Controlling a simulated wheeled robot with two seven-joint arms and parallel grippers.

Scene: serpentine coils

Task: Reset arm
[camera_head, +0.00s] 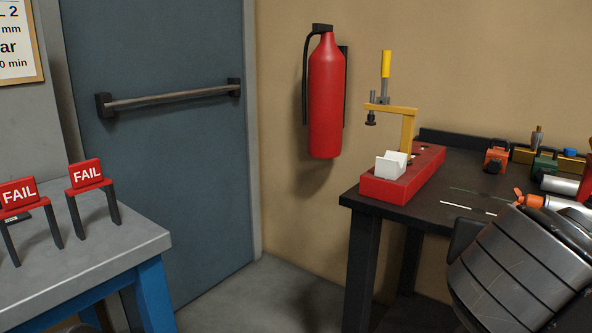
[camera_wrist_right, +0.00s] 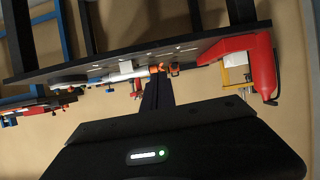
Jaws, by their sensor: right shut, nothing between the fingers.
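My right gripper (camera_wrist_right: 156,88) shows in the right wrist view as a dark narrow pair of fingers, closed together with nothing held. Its black body with a small lit indicator fills the bottom of that view. In the head view a dark, ribbed part of my arm comes in at the lower right, in front of the black workbench (camera_head: 425,200); the fingers cannot be made out there. My left gripper is in neither view.
The bench carries a red clamp fixture (camera_head: 427,166) with a white block (camera_head: 391,165), and several small fittings and tools at right. The bench appears inverted in the wrist view. A grey table (camera_head: 115,247) with red FAIL signs (camera_head: 86,173) stands left. A fire extinguisher (camera_head: 326,95) hangs behind.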

